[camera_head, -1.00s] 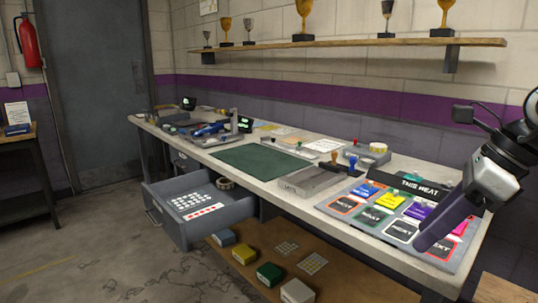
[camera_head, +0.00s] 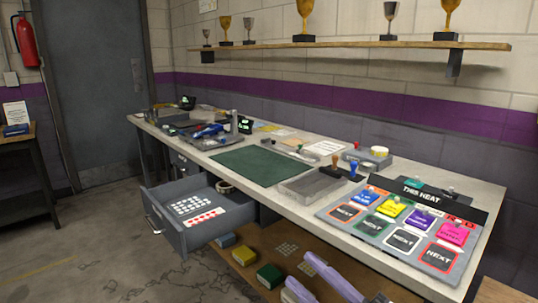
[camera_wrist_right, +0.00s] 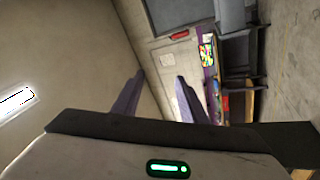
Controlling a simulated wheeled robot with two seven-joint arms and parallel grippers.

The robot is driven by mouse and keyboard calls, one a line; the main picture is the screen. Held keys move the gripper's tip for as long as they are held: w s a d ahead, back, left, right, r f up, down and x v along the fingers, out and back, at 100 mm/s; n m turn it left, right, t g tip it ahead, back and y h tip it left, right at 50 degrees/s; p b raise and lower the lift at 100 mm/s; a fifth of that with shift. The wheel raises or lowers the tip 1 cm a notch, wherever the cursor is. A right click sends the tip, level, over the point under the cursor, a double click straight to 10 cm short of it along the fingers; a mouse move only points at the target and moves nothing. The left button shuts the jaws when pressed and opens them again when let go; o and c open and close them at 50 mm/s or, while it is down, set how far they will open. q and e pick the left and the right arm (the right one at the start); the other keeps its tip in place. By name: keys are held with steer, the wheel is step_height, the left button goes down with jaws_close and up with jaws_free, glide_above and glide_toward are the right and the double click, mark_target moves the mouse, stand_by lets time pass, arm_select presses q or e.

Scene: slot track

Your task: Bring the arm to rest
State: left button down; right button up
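My right gripper (camera_head: 298,268) is at the bottom edge of the head view, in front of the workbench and below its top. Its two purple fingers stand apart with nothing between them. The right wrist view also shows the open, empty fingers (camera_wrist_right: 160,76), with the room beyond them turned sideways. The rest of my right arm is mostly out of the head view. My left gripper is in neither view.
The workbench (camera_head: 408,259) holds a board (camera_head: 376,241) with coloured cards, a grey tray (camera_head: 312,187) and a green mat (camera_head: 262,165). An open drawer (camera_head: 181,237) sticks out at its front left. Small boxes lie on the lower shelf (camera_head: 350,284).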

steer(key=s+d+f+m+t+h, duration=0.15)
steer(key=d+f+m+h, duration=0.35)
steer(key=f+m+h, duration=0.5)
steer(key=s+d+f+m+g+h+p, duration=0.1)
steer(key=s+f+m+g, duration=0.7)
steer(key=s+f, duration=1.1)
step_height(320, 180, down, 3)
steer(key=shift+s+d+f+m+h, duration=0.15)
steer(key=shift+s+d+m+h, duration=0.1)
steer(key=shift+d+m+h, duration=0.8)
steer(key=shift+d+n, duration=0.15)
steer(key=shift+n, duration=0.1)
